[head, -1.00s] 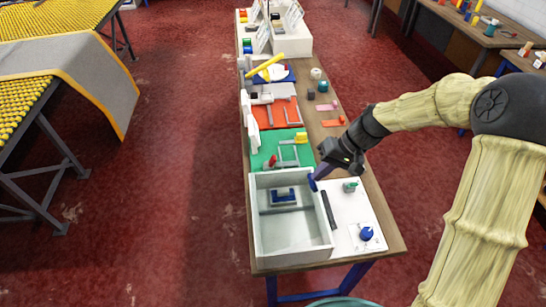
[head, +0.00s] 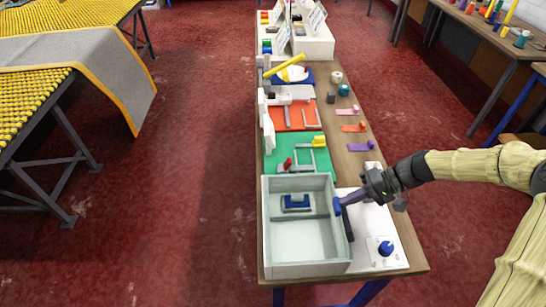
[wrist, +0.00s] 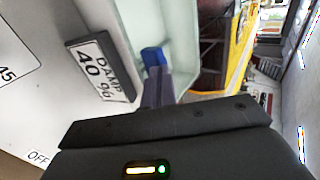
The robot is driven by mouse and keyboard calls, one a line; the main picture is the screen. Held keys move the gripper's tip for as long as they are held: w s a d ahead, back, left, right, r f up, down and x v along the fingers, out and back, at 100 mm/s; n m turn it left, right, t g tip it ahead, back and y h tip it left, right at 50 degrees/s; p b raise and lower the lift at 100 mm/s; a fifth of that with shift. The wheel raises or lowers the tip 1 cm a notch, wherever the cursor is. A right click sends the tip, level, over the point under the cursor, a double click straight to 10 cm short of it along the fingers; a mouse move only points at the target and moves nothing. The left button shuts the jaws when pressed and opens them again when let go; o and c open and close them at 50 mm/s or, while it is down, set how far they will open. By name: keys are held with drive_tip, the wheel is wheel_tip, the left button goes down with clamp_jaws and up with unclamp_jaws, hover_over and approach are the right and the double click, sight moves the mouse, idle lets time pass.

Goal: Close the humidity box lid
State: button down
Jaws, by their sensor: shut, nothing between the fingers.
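The humidity box (head: 268,225) is a pale grey, open-topped box at the near end of the long table. Its inside is in plain sight, with a blue piece on a grey block (head: 296,203) in it. I cannot make out a separate lid. My gripper (head: 338,207) is shut and empty, its blue tip at the box's right rim; I cannot tell whether it touches.
A white panel (head: 400,262) with a blue knob (head: 386,248) lies right of the box. Beyond the box are a green mat (head: 275,168) and an orange mat (head: 285,119) with fixtures. Floor left of the table is clear.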

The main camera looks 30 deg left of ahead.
drive_tip(key=shift+s+a, duration=0.35)
drive_tip(key=shift+a, duration=0.05)
drive_tip(key=shift+r, duration=0.15)
drive_tip(key=shift+w+r+p, duration=0.1)
drive_tip(key=shift+r+p, duration=0.45)
drive_tip(key=shift+p, duration=0.05)
drive_tip(key=v, duration=1.2)
drive_tip(key=shift+r, duration=0.25)
